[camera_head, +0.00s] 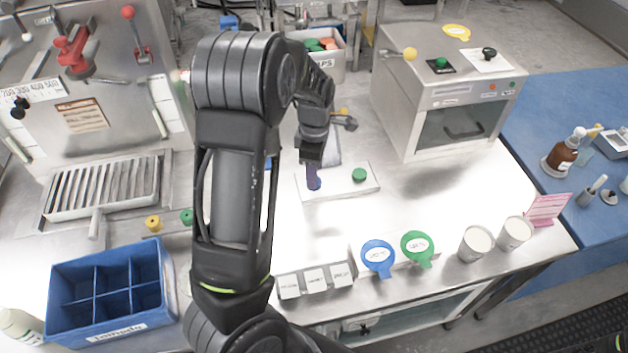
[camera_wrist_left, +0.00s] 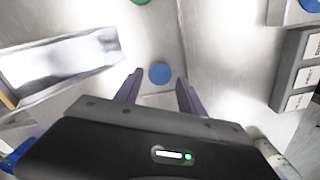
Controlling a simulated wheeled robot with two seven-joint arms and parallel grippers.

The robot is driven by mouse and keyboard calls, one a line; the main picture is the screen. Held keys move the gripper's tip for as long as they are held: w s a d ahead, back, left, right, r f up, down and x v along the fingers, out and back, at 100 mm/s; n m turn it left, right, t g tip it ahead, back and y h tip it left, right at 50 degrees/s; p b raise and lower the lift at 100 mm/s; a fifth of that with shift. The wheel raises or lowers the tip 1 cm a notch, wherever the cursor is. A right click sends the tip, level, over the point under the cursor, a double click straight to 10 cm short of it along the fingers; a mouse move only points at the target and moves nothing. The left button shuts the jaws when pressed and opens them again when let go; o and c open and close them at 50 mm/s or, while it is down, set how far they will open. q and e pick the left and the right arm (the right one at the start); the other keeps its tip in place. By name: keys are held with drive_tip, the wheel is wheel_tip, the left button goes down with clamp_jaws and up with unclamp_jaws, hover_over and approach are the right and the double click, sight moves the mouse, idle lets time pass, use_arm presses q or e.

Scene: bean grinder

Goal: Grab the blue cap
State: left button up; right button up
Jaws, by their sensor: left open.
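The blue cap (camera_wrist_left: 159,73) is a small round disc on a pale plate (camera_head: 342,189). In the left wrist view it shows between the two finger tips of my left gripper (camera_wrist_left: 160,82), with gaps on both sides. The gripper is open and empty, pointing down. In the head view my left gripper (camera_head: 313,176) is over the left part of the plate, and its fingers mostly hide the blue cap. A green cap (camera_head: 359,175) sits to the right on the same plate. My right gripper is not in view.
A grey oven-like machine (camera_head: 446,95) stands behind to the right. Blue (camera_head: 378,256) and green (camera_head: 417,246) round tags, labelled blocks (camera_head: 315,280) and two white cups (camera_head: 476,242) line the front edge. A blue divided bin (camera_head: 110,290) stands at left. The counter right of the plate is clear.

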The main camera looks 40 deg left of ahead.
use_arm(q)
drive_tip(key=shift+f, duration=1.4)
clamp_jaws()
